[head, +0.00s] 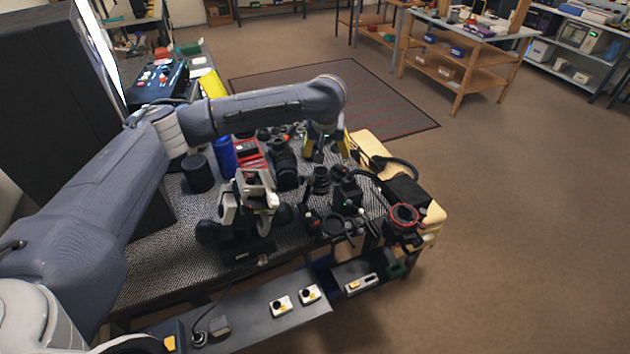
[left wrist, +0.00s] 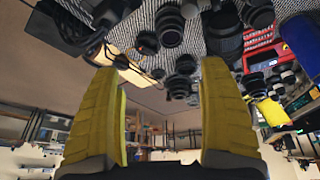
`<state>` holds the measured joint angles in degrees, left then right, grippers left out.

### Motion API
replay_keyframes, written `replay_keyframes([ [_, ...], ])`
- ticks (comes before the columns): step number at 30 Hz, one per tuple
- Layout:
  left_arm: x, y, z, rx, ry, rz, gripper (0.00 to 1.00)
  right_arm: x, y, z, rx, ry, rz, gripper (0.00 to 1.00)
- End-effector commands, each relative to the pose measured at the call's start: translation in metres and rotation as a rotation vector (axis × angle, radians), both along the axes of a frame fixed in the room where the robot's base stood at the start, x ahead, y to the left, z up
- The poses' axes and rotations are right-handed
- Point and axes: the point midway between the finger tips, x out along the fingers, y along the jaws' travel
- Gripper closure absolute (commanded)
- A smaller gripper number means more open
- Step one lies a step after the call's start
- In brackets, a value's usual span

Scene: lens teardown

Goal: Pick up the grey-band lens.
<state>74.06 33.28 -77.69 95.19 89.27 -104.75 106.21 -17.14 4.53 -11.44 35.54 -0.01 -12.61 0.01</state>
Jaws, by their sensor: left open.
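My left gripper (head: 325,147) is open with its yellow fingers pointing down near the far right part of the table. Its two fingers (left wrist: 160,115) also show wide apart in the left wrist view, with nothing between them. Several dark lenses stand on the table. In the left wrist view one lens (left wrist: 169,27) and a larger black one (left wrist: 224,36) are at the top, beyond the fingertips. In the head view a long black lens (head: 283,165) is left of the gripper and a short one (head: 321,180) is in front of it. I cannot tell which has the grey band.
A black cylinder (head: 198,173), a blue cylinder (head: 225,156) and a red case (head: 248,152) stand at the left. A white-and-black device (head: 250,200) is in the middle. A red-ringed part (head: 404,216) and black cables crowd the right edge. The table is cluttered.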

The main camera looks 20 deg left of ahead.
Motion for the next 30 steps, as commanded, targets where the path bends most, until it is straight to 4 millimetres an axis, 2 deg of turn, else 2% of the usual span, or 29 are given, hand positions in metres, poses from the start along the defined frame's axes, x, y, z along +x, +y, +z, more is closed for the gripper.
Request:
replay_keyframes([
  [1,0.001,0.008,0.001,0.012,0.000,0.005,0.22,0.000,0.000,0.000,0.000,0.000,0.000,0.44],
  [5,0.004,0.018,-0.007,0.028,0.002,0.012,0.22,0.000,0.000,0.000,0.000,0.000,0.000,0.44],
  [21,0.037,0.026,-0.091,0.028,0.003,0.011,0.22,-0.001,0.000,0.000,-0.001,0.002,0.001,0.44],
  [30,0.046,0.027,-0.110,0.027,0.000,0.011,0.22,-0.002,-0.001,0.000,-0.001,0.002,0.001,0.44],
])
